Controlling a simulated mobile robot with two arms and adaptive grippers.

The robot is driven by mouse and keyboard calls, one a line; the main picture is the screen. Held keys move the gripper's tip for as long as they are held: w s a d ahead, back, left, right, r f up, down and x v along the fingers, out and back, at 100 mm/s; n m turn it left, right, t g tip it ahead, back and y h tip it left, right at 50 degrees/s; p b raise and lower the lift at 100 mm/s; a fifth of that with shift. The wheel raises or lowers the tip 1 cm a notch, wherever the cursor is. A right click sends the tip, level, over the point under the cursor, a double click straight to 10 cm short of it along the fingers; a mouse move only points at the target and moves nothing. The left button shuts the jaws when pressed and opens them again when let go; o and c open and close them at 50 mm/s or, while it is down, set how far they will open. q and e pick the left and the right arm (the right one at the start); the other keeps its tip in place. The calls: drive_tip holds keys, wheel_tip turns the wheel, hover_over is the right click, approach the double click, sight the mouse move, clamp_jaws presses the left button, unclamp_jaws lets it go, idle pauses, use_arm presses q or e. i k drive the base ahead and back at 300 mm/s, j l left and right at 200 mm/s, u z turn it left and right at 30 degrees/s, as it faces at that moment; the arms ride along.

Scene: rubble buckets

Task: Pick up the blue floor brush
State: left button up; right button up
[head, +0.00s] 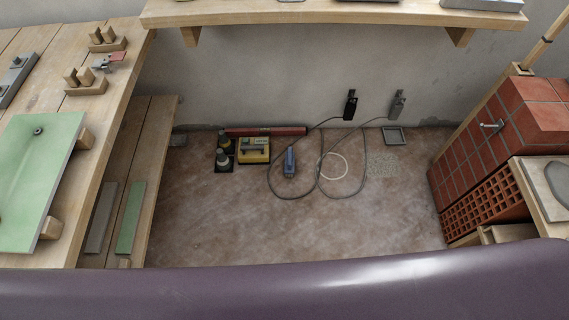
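A small blue item (289,161) lies on the brown floor near the back wall, in the middle of the head view. It is the only clearly blue thing here, but it is too small to tell whether it is a brush. A dark cable loops on the floor close to its right side. Neither of my grippers is in view.
A wooden bench (100,135) stands left and a brick stack (490,150) right. A shelf (330,14) overhangs the back. The front floor is clear.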

sight(290, 155)
drive_tip(key=i+l+u, duration=0.1)
drive_tip(key=u, duration=0.3)
drive_tip(key=l+u, duration=0.2)
drive_tip(key=u, duration=0.2)
drive_tip(key=l+u, duration=0.25)
drive_tip(key=u, duration=0.15)
drive_tip(key=l+u, duration=0.2)
drive_tip(key=u, duration=0.25)
drive_tip(key=i, duration=0.05)
